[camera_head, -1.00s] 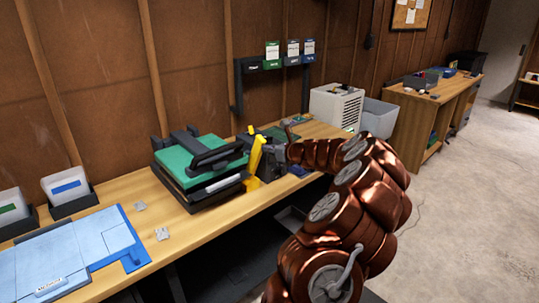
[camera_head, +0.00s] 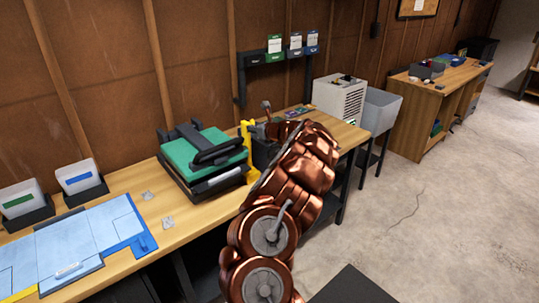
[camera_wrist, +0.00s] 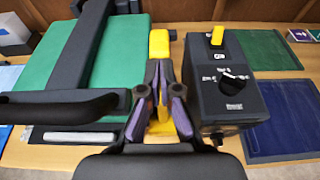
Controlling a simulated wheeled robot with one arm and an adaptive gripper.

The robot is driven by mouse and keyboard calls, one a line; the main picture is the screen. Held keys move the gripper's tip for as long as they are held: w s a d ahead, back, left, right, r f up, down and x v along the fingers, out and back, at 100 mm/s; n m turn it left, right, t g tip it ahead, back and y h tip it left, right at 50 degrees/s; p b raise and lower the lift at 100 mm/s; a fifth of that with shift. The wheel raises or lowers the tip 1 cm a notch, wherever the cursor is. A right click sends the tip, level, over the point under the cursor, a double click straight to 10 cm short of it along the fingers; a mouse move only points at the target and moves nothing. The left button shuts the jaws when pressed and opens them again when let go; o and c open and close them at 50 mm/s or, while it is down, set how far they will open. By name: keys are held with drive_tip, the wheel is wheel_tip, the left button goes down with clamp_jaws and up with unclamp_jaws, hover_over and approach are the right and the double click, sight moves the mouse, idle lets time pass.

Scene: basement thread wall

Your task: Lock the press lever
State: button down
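The press has a green platen (camera_head: 205,149) with a black handle (camera_wrist: 50,108) across it. Its yellow press lever (camera_head: 247,140) stands nearly upright at the press's right side. In the wrist view the lever's yellow top (camera_wrist: 159,43) shows just beyond my fingertips, and more yellow shows between and beside the fingers. My gripper (camera_wrist: 159,68) has its dark and purple fingers converging until the tips nearly meet, right at the lever. I cannot tell whether the lever is held between them or only touched. In the head view my arm hides most of the gripper.
A black control box (camera_wrist: 222,90) with a knob and yellow switch stands close on the gripper's right. A blue mat (camera_wrist: 284,120) and a green mat lie beyond it. A white dehumidifier-like unit (camera_head: 341,98) and grey bin (camera_head: 380,112) stand farther right. Open floor lies right.

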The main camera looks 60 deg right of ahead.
drive_tip(key=shift+w+a+r, duration=0.2)
drive_tip(key=shift+w+r, duration=0.3)
drive_tip(key=shift+w, duration=0.05)
drive_tip(key=shift+s, duration=0.1)
drive_tip(key=d+r+b+v, duration=0.1)
drive_tip(key=r+v, duration=0.1)
drive_tip(key=v, duration=1.1)
drive_tip(key=shift+w+r, duration=0.25)
drive_tip(key=shift+w, duration=0.1)
drive_tip(key=shift+a, duration=0.1)
